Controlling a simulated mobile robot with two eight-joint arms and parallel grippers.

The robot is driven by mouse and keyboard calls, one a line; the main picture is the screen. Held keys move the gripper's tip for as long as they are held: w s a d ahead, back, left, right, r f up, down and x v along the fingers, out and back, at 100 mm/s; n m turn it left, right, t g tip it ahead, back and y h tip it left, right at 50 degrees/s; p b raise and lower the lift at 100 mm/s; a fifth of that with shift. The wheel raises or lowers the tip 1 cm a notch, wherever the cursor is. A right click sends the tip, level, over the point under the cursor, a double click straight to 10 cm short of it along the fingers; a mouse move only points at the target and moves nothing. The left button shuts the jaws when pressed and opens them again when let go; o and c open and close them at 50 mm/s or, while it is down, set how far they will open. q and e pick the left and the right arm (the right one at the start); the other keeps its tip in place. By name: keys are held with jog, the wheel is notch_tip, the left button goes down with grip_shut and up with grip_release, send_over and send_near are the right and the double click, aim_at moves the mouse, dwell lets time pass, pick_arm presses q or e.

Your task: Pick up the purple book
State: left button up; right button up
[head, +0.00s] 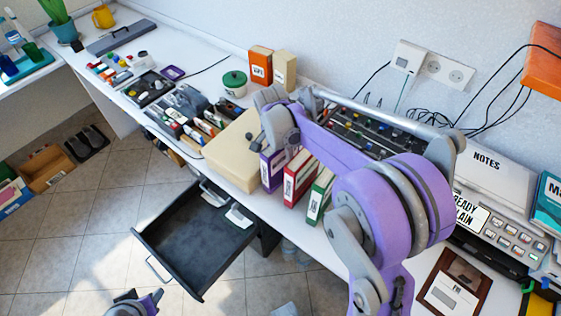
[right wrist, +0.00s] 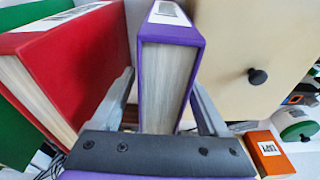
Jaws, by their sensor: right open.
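The purple book (head: 271,172) stands upright on the white counter in the head view, between a cream box and a red book. In the right wrist view the purple book (right wrist: 170,65) shows its page edge and a white label. My right gripper (right wrist: 162,80) is open, with one finger on each side of the purple book; I cannot tell whether either finger touches it. In the head view my right gripper (head: 270,135) is above the book, partly hidden by my arm. Part of my left arm's end (head: 135,303) shows at the bottom edge; its jaws are unclear.
The red book (head: 298,178) and green book (head: 320,195) stand to the right. The cream box (head: 228,155) with a black knob is close on the left. An open dark drawer (head: 195,240) juts out below the counter. An orange book (head: 260,65) and green-lidded pot (head: 233,83) stand behind.

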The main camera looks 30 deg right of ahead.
grip_shut()
dwell(1.3)
